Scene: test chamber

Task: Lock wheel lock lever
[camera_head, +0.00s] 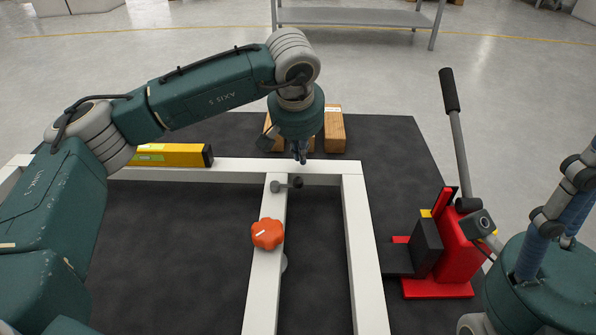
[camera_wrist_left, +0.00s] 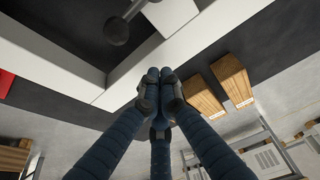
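The lock lever (camera_head: 287,184) is a small grey bar with a dark ball end, mounted on the white frame's middle beam near the far crossbar. It also shows at the top of the left wrist view (camera_wrist_left: 116,30). My left gripper (camera_head: 301,158) points down over the far crossbar, just beyond the lever and apart from it. In the left wrist view its fingers (camera_wrist_left: 160,82) are drawn together with nothing visible between them. My right gripper (camera_head: 555,215) is at the right edge with blue fingers pointing up; its fingertips are cut off.
An orange knob (camera_head: 267,234) sits on the middle beam of the white frame (camera_head: 362,260). Wooden blocks (camera_head: 334,131) lie behind the far crossbar. A yellow bar (camera_head: 172,155) lies at the left. A red jack with a long handle (camera_head: 458,250) stands right of the frame.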

